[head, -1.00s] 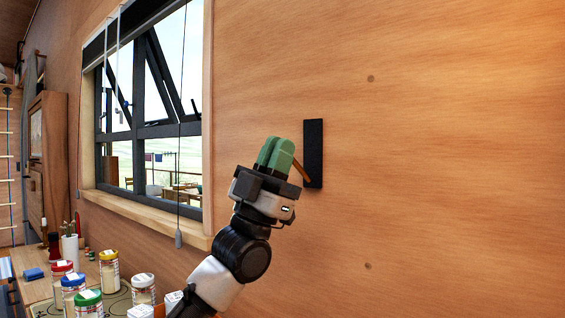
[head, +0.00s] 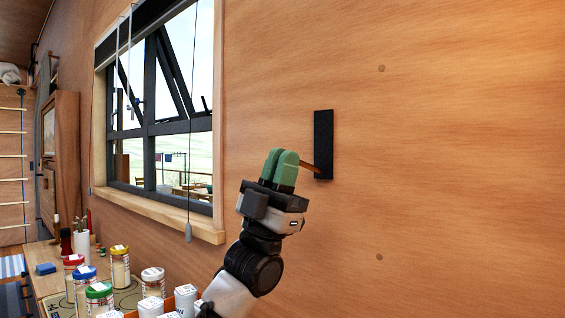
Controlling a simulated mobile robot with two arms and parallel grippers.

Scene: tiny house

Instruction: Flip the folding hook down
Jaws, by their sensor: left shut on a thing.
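The folding hook has a dark upright backplate (head: 324,145) fixed to the wooden wall. Its thin brown arm (head: 311,166) sticks out from the plate's lower part, leaning slightly up and to the left. My left gripper (head: 280,158), with green fingers, is just left of the plate and shut on the outer end of the arm. The fingers hide that end. My right gripper is not in view.
A window (head: 155,120) with a wooden frame and a hanging cord is left of the gripper. Below, a counter holds several lidded jars (head: 121,267) and a blue block (head: 46,269). The wall right of the hook is clear.

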